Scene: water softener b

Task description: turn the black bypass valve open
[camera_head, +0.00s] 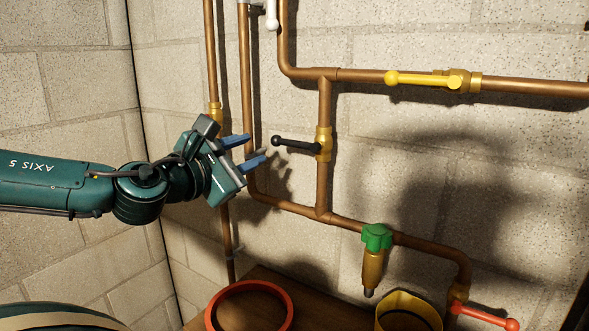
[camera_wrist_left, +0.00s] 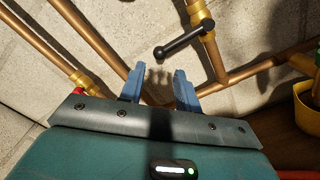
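The black bypass valve handle (camera_head: 296,144) sticks out level to the left from a brass valve body (camera_head: 323,143) on a vertical copper pipe. My left gripper (camera_head: 258,150) is open and empty, just left of the handle's round tip, with its blue fingers pointing at it. In the left wrist view the black handle (camera_wrist_left: 184,39) lies beyond the open fingertips of the left gripper (camera_wrist_left: 158,72), its tip ahead of the gap between them. I see no contact. My right gripper is not in view.
A yellow-handled valve (camera_head: 430,79) is on the upper pipe. A green-topped valve (camera_head: 376,238) and a red handle (camera_head: 485,315) are lower right. A red ring (camera_head: 248,287) and yellow bucket (camera_head: 409,303) are below. Vertical copper pipes (camera_head: 247,100) run close behind the left gripper.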

